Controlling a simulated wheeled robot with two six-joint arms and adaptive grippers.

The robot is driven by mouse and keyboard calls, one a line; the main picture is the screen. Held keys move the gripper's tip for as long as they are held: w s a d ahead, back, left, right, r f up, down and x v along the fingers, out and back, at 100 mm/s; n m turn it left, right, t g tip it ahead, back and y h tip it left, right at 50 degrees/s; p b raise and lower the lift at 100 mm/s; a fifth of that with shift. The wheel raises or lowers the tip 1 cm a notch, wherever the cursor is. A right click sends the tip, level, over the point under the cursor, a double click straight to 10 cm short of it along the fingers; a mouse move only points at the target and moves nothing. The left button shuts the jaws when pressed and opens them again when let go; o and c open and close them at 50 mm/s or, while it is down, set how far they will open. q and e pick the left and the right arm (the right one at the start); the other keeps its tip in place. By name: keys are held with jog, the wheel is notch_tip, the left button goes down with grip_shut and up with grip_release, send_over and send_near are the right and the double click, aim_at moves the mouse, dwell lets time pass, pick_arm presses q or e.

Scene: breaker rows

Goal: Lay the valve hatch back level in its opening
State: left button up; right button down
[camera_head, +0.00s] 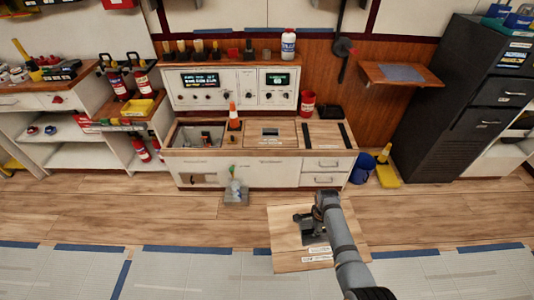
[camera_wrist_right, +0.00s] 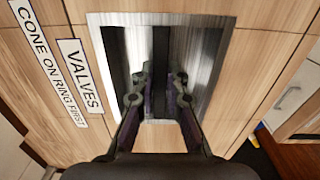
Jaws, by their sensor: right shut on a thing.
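The valve hatch (camera_head: 284,255) is a square pale wood panel with a recessed metal pull and labels at its near edge. It is out in front of the bench, over the floor; I cannot tell its exact height. My right gripper (camera_head: 308,226) is on its pull. In the right wrist view, my right gripper (camera_wrist_right: 160,98) is shut on the dark bar inside the metal recess of the valve hatch (camera_wrist_right: 72,30), beside labels reading VALVES and CONE ON RING FIRST. The uncovered opening (camera_head: 178,138) is at the left of the bench top, with small parts inside. My left gripper is not in view.
An orange and white cone (camera_head: 234,117) stands at the opening's right edge. A closed panel with a metal pull (camera_head: 270,132) lies to its right. A grey plate with a small green-topped item (camera_head: 236,196) is before the bench.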

jog(key=shift+w+r, duration=0.1)
dwell(0.3)
jog(key=shift+a+r+n, duration=0.1)
jog(key=shift+r+n, duration=0.4)
jog(key=shift+n, duration=0.3)
jog(key=s+r+n+p, duration=0.1)
jog(key=s+r+n, duration=0.3)
jog(key=r+n, duration=0.6)
jog(key=shift+n, duration=2.7)
